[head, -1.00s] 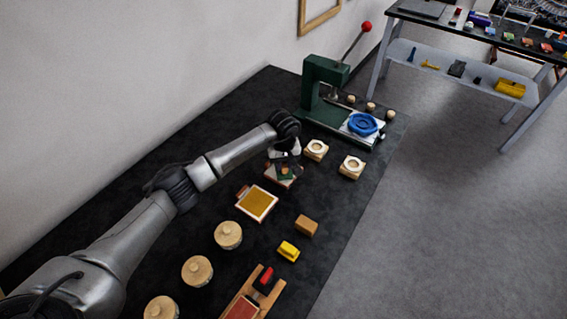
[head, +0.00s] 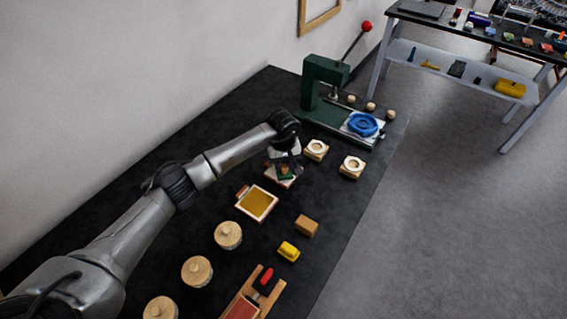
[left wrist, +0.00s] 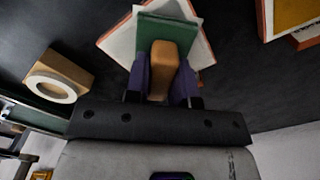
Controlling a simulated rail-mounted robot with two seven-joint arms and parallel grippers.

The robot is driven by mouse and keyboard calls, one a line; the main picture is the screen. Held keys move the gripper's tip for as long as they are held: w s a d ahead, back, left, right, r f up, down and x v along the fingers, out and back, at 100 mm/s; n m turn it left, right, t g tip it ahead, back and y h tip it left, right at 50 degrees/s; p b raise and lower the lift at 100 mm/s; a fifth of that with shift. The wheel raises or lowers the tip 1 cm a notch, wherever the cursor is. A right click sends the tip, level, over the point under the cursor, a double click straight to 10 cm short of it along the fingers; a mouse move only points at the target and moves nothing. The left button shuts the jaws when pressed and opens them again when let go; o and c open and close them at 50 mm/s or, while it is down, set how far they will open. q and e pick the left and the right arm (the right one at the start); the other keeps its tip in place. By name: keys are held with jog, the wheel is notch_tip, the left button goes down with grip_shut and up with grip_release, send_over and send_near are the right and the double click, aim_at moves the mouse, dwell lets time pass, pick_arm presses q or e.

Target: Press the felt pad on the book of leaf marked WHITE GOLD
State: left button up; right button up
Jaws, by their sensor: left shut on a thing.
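My left gripper (head: 288,160) is shut on the tan wooden handle (left wrist: 160,66) of the green felt pad (left wrist: 172,32). In the left wrist view the pad lies in front of the pale leaf of an open book with a red-orange edge (left wrist: 119,42). In the head view this book (head: 296,181) is under the gripper and partly hidden by it. I cannot tell whether the pad touches the leaf. A second book with a gold-coloured leaf (head: 257,203) lies nearer, also at the top right of the left wrist view (left wrist: 292,12). No marking is readable. My right gripper is not in view.
A green press (head: 322,85) with a blue round piece (head: 362,124) stands at the far end of the black table (head: 180,165). Two wooden blocks with white rings (head: 316,149) (head: 352,166) sit right of the book. Round wooden lids (head: 228,235) and a yellow block (head: 289,251) are nearer.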

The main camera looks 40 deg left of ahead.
pick_arm(q)
jog(key=shift+s+f, duration=0.1)
jog(key=shift+f, duration=0.1)
jog(key=shift+r, duration=0.1)
jog(key=shift+r+p, duration=0.6)
jog(key=shift+r, duration=0.2)
notch_tip(320, 180, up, 2)
jog(key=shift+r+p, duration=0.1)
jog(key=shift+p, duration=0.5)
jog(key=shift+r+p, duration=0.95)
jog(key=shift+r, duration=0.7)
